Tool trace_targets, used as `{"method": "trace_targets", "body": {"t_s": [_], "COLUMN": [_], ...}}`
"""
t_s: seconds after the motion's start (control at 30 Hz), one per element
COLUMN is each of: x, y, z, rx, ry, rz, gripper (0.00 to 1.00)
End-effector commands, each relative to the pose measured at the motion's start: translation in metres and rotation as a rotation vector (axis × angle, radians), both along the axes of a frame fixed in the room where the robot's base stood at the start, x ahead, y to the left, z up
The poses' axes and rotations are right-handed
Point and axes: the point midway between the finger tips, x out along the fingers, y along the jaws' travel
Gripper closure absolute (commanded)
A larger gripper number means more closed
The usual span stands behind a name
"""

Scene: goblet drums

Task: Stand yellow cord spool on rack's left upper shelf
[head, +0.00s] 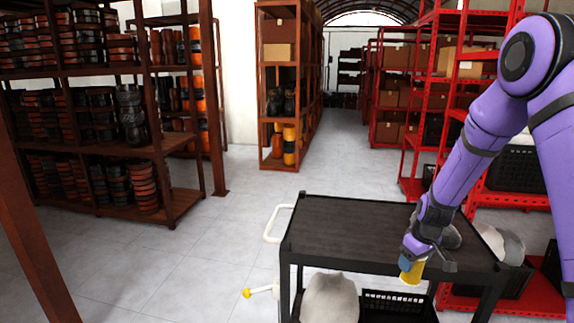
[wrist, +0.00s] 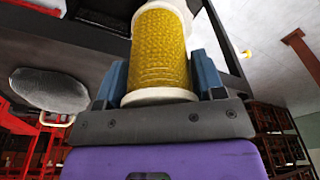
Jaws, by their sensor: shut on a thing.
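The yellow cord spool (head: 411,273) has pale end flanges, clear in the wrist view (wrist: 160,50). My gripper (head: 416,256) is shut on it, with a blue-grey finger on each side of the cord in the wrist view (wrist: 160,76). In the head view the spool hangs at the near right edge of the black cart (head: 340,232); I cannot tell whether it touches the cart. The task's rack is not certain: a brown rack (head: 105,70) with several levels stands at left, a narrower brown rack (head: 277,88) farther back, and red racks (head: 420,110) at right.
The cart top is mostly clear on its left and middle. Grey rounded objects (head: 498,243) lie beside my arm, and another (head: 330,298) is low at the cart's front. The left rack's shelves hold many drums. Open floor (head: 225,235) lies between cart and racks.

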Motion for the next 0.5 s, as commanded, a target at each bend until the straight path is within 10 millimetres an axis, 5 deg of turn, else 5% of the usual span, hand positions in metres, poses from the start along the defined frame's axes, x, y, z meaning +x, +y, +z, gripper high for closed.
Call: {"method": "trace_targets", "body": {"t_s": [0.5], "x": [-0.013], "y": [0.051], "z": [-0.068], "rx": [-0.004], "ry": [-0.008], "rz": [-0.408], "gripper": [0.64]}}
